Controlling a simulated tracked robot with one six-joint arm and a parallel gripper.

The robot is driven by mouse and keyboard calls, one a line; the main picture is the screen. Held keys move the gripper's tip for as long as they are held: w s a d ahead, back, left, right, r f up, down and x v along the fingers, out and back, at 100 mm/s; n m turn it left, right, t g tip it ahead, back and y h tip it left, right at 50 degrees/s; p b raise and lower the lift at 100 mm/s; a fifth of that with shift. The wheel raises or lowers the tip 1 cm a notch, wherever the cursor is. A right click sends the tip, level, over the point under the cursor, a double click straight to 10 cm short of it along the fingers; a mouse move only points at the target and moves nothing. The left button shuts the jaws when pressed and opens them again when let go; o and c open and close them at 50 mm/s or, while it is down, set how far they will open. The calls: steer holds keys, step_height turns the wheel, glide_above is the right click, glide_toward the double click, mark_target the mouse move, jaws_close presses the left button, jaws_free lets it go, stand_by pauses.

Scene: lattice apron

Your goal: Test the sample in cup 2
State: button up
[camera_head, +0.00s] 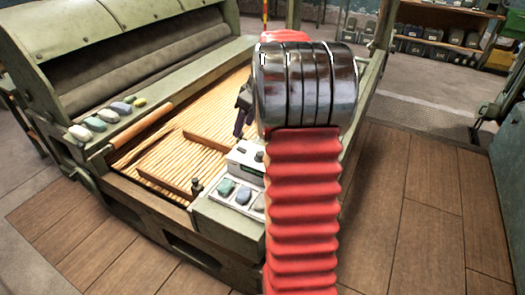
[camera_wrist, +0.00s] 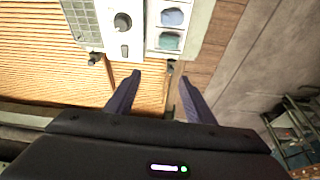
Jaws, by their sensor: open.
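A pale tray with sample cups sits on the machine's near corner. In the head view it holds a green sample (camera_head: 226,187), a blue-grey sample (camera_head: 243,195) and a third, partly hidden by my arm. The wrist view shows a blue sample (camera_wrist: 172,17) and a green sample (camera_wrist: 169,41) at the top. I cannot read cup numbers, so I cannot tell which is cup 2. A grey instrument panel (camera_wrist: 107,42) with a black knob (camera_wrist: 122,21) stands beside them. My gripper (camera_wrist: 160,75) is open and empty, its fingertips below the cups in the picture; its dark finger (camera_head: 241,118) shows beside my wrist.
The slatted apron (camera_head: 170,150) carries wooden bars. A small black knob (camera_head: 196,186) stands at its near corner. Several coloured lumps (camera_head: 95,124) lie on the left ledge. The wooden floor (camera_head: 420,200) at right is clear.

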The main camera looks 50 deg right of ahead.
steer(key=s+d+f, duration=0.2)
steer(key=d+f, duration=0.5)
steer(key=d, duration=0.6)
steer(key=shift+f+n, duration=0.3)
steer(key=shift+f, duration=0.1)
steer(key=shift+w, duration=0.1)
steer(key=x, duration=1.3)
steer(key=shift+w+a+f, duration=0.2)
steer(key=shift+w+f, duration=0.05)
steer(key=shift+w, duration=0.15)
steer(key=shift+c, duration=0.4)
steer(key=c, duration=1)
